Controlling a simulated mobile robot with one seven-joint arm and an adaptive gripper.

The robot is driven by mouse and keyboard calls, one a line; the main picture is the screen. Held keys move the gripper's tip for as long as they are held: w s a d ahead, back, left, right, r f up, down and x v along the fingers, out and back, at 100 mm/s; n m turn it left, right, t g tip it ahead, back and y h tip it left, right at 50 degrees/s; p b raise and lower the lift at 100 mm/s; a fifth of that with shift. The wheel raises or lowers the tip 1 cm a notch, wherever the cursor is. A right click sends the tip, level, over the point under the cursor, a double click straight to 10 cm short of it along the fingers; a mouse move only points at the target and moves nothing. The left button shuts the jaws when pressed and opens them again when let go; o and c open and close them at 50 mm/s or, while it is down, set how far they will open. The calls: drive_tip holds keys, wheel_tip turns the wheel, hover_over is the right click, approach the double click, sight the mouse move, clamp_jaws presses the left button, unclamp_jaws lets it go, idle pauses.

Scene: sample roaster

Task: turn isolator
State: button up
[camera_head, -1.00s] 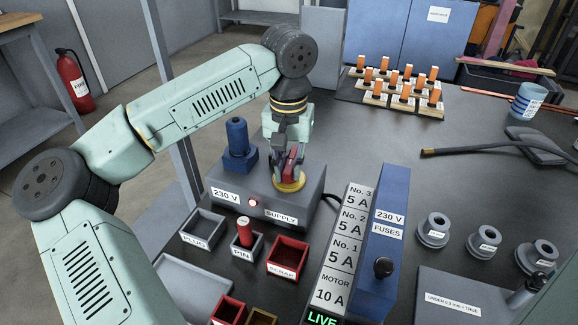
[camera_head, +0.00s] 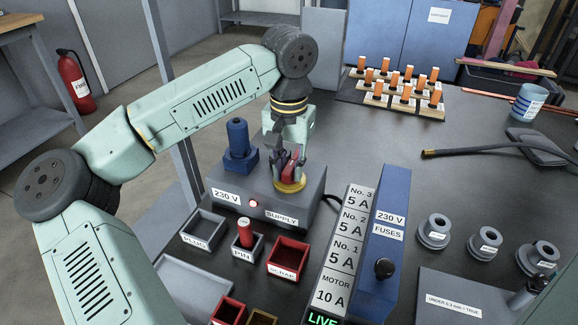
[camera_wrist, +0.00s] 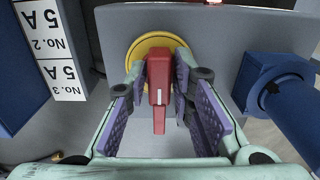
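The isolator is a red handle (camera_wrist: 158,82) on a round yellow plate (camera_wrist: 137,52), on top of the grey supply box (camera_head: 318,190). In the head view the red handle (camera_head: 291,170) is partly hidden by my gripper (camera_head: 286,158). In the wrist view my gripper (camera_wrist: 160,95) straddles the handle, with one purple-padded finger on each side. Narrow gaps show between the handle and both fingers, so the gripper looks open around it. A small lamp (camera_head: 253,202) on the box front glows red.
A blue socket fitting (camera_head: 238,140) stands on the box close left of my gripper. Labelled bins (camera_head: 288,258) sit in front. A blue fuse panel (camera_head: 388,220) with a black knob stands to the right, with a green LIVE sign (camera_head: 322,319) near its front end.

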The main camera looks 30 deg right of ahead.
sight(289, 167)
drive_tip(key=shift+o, duration=1.3)
drive_tip(key=shift+r, duration=0.1)
wheel_tip(289, 167, up, 12)
